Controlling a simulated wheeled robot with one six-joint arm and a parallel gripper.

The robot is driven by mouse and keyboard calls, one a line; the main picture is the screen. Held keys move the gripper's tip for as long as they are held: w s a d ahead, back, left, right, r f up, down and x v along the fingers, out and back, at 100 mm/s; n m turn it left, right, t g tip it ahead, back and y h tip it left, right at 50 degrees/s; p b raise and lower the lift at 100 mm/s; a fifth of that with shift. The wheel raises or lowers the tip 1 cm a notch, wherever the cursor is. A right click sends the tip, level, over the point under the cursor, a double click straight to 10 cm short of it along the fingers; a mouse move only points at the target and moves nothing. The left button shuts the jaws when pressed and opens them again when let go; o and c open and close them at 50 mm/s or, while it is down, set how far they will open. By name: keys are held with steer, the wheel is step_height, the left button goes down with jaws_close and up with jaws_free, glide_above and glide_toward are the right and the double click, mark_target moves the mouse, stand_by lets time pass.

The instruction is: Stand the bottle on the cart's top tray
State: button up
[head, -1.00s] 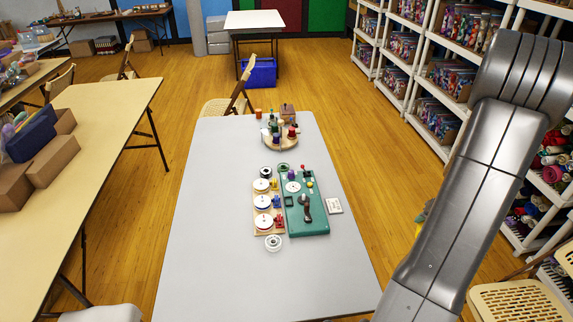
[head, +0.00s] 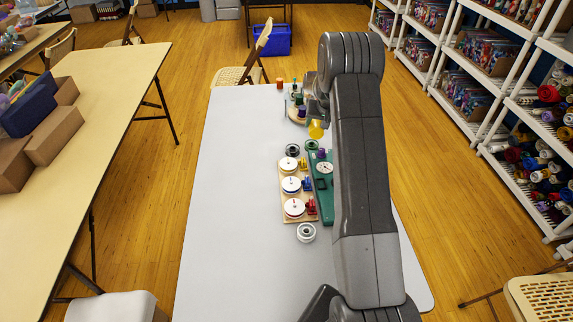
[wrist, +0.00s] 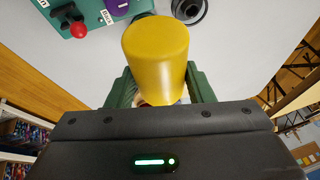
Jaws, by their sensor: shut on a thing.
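My gripper (head: 317,110) is above the far part of the grey table, near the round wooden stand. It is shut on a yellow cylindrical thing, which I take to be the bottle (head: 316,130). In the wrist view the bottle's smooth yellow end (wrist: 157,45) faces the camera, between the green fingers (wrist: 158,88). Its lower part is mostly hidden by my gripper. I cannot make out a cart with a top tray in either view.
The grey table (head: 235,190) bears a green board (head: 322,195), a wooden board with white discs (head: 285,205) and loose rings (head: 306,232). The round stand (head: 297,116) holds small items. A folding chair (head: 255,60) stands beyond. White shelves (head: 480,105) line the right.

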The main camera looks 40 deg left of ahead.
steer(key=s+a+f+n+b, duration=0.1)
steer(key=s+a, duration=0.1)
steer(key=a, duration=0.5)
steer(key=s+a+f, duration=0.1)
steer(key=s+a, duration=0.2)
steer(key=a, duration=0.4)
step_height(320, 180, down, 5)
steer(key=shift+a+r+p, duration=0.1)
steer(key=shift+p, duration=0.3)
steer(key=shift+f+p, duration=0.4)
steer(key=shift+f, duration=1.85)
steer(key=shift+f, duration=0.15)
steer(key=o, duration=0.6)
steer(key=shift+b, duration=0.3)
steer(key=shift+o, duration=1.1)
